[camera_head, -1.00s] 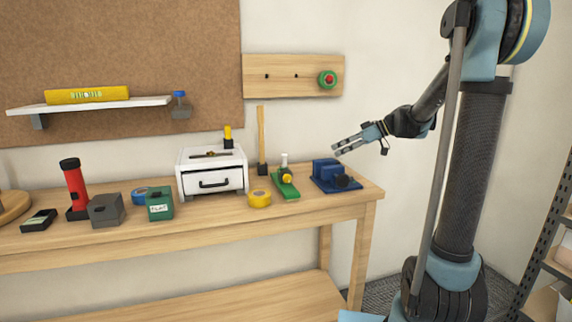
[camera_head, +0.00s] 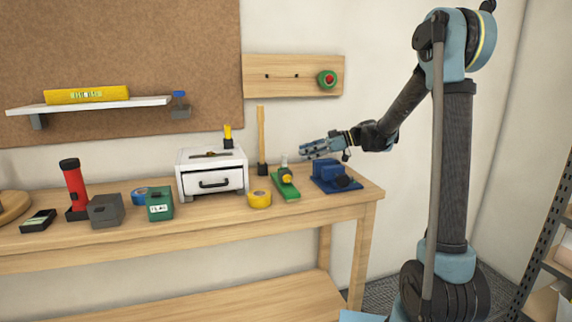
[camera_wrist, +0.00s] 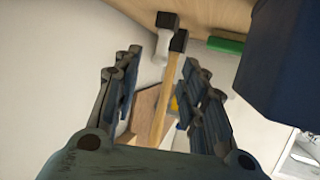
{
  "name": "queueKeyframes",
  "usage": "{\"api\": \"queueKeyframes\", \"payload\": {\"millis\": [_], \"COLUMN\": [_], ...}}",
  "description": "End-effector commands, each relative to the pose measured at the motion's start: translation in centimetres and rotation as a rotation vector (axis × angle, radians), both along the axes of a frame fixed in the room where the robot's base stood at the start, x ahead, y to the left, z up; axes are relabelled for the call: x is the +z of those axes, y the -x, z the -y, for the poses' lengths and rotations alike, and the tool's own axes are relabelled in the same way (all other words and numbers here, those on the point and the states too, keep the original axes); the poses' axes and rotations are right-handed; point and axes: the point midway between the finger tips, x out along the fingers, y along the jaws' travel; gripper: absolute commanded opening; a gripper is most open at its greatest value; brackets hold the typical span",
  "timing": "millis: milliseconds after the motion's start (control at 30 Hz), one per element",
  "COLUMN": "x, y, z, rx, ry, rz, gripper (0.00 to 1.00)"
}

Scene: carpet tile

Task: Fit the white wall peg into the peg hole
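The wooden peg board (camera_head: 255,84) is on the wall and has two small dark holes, a left hole (camera_head: 267,76) and a right hole (camera_head: 296,76). A small pale upright piece (camera_head: 284,159) shows at the green tool (camera_head: 287,188) on the bench; I cannot tell whether it is the white peg. In the wrist view a pale piece with a dark end (camera_wrist: 163,42) shows beside the mallet (camera_wrist: 162,100), also unclear. My gripper (camera_head: 303,151) is open and empty above the bench, near the green tool and blue vise (camera_head: 325,170). It also shows in the wrist view (camera_wrist: 160,80).
A red and green round item (camera_head: 327,79) is on the board's right end. The tall mallet handle (camera_head: 262,135) stands left of the green tool.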

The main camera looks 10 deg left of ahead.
Motion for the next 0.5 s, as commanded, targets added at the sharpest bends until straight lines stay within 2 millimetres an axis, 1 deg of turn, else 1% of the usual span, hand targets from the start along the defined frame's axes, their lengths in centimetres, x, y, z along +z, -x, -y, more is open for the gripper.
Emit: {"api": "queueKeyframes", "payload": {"millis": [33,100,200,500], "x": [-0.3,-0.7,-1.1,-1.5], "y": [0.2,0.4,0.5,0.7], "z": [-0.9,-1.9,-2.9,-4.2], "rx": [0.003,0.003,0.002,0.002], "ry": [0.000,0.000,0.000,0.000], "rz": [0.000,-0.001,-0.001,-0.001], "gripper": [0.39,0.39,0.39,0.39]}}
